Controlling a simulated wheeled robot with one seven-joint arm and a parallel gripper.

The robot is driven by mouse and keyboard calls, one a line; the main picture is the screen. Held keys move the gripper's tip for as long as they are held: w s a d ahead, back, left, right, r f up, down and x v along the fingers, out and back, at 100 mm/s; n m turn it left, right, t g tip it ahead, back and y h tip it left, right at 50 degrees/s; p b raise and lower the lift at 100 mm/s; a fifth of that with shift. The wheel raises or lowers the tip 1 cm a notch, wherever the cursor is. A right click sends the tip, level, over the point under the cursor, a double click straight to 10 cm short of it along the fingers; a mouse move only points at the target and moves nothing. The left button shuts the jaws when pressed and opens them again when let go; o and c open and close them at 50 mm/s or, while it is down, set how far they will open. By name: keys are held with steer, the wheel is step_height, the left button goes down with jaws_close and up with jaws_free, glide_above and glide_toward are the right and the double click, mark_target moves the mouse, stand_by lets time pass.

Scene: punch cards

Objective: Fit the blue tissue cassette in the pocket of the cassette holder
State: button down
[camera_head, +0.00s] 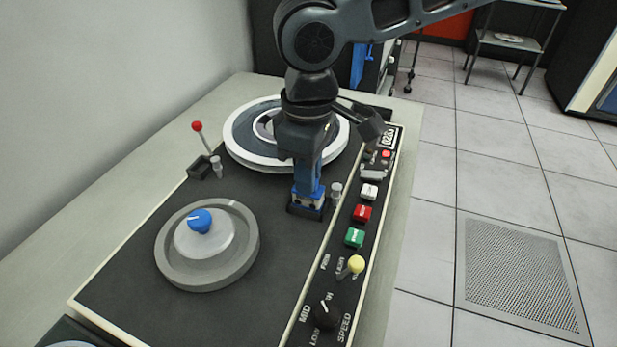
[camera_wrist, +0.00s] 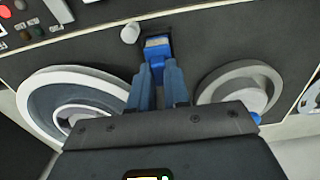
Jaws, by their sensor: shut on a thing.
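The blue tissue cassette (camera_head: 308,202) is between the fingers of my gripper (camera_head: 308,190), low over the dark cassette holder (camera_head: 296,210) on the black deck. In the head view the cassette's lower part meets the holder; I cannot tell how deep it sits in the pocket. In the wrist view the bright blue cassette (camera_wrist: 157,46) shows between the fingertips of my gripper (camera_wrist: 157,68), which is shut on it. The dark holder (camera_wrist: 155,29) shows just behind the cassette, and the pocket is mostly hidden.
A large reel (camera_head: 240,155) lies behind my gripper, and a smaller grey reel (camera_head: 185,272) with a blue knob lies at front left. A short pale post (camera_head: 337,190) stands close right of the holder. Red, white and green buttons (camera_head: 355,237) line the right edge.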

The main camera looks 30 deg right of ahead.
steer(key=shift+r+p, duration=2.4)
steer(key=shift+r, duration=0.05)
step_height(320, 180, up, 7)
steer(key=p, duration=0.6)
steer(key=shift+p, duration=0.4)
steer(key=shift+f, duration=0.1)
